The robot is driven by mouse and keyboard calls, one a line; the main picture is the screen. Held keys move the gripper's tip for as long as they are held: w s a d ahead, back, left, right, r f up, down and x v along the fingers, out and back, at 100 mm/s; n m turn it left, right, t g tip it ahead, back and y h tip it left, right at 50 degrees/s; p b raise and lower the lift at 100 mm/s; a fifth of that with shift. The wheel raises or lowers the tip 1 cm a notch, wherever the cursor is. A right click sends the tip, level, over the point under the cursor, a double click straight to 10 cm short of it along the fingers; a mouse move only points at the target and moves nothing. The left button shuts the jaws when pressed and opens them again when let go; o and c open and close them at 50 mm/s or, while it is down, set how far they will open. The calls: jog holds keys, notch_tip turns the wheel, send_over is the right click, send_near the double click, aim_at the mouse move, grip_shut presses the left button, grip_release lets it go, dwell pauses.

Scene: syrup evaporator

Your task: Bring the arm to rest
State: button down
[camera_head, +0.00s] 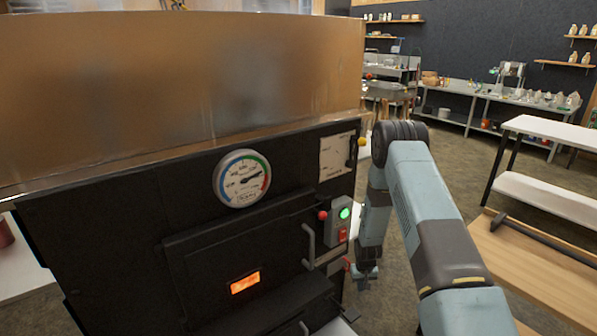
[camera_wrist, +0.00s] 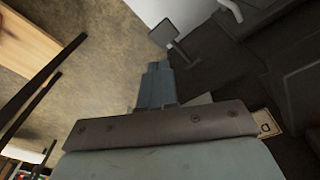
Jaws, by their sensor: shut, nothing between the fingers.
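My arm (camera_head: 437,235) rises from the lower right of the head view, bends at a raised elbow and drops to my gripper (camera_head: 364,277). My gripper hangs low, beside the right end of the evaporator's dark front, and is shut and empty. In the wrist view its fingers (camera_wrist: 157,85) are together, with bare floor to their left. The evaporator (camera_head: 110,240) fills the left of the head view, with a metal pan (camera_head: 170,85) on top. I cannot tell the exact gap between my gripper and the evaporator.
The evaporator's front carries a dial gauge (camera_head: 242,178), a glowing window (camera_head: 245,283), a door handle (camera_head: 308,246) and a switch box (camera_head: 340,222) with a lit green button. A wooden bench (camera_head: 545,275) stands close on the right. Open floor (camera_head: 455,170) lies beyond my arm.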

notch_tip(320, 180, up, 34)
jog(key=t, duration=0.2)
jog(key=s+r, duration=0.6)
jog(key=r, duration=0.3)
jog(key=s+r, duration=0.6)
jog(key=r, duration=0.3)
jog(key=s+r+t, duration=0.1)
jog(key=s+r, duration=0.2)
jog(key=s, duration=0.5)
jog(key=s+r, duration=0.4)
jog(key=s, duration=0.5)
jog(key=s+r+m+t, duration=0.1)
jog(key=s+r, duration=0.3)
jog(key=s, duration=0.4)
jog(key=shift+s+a+t, duration=0.3)
jog(key=shift+a, duration=0.1)
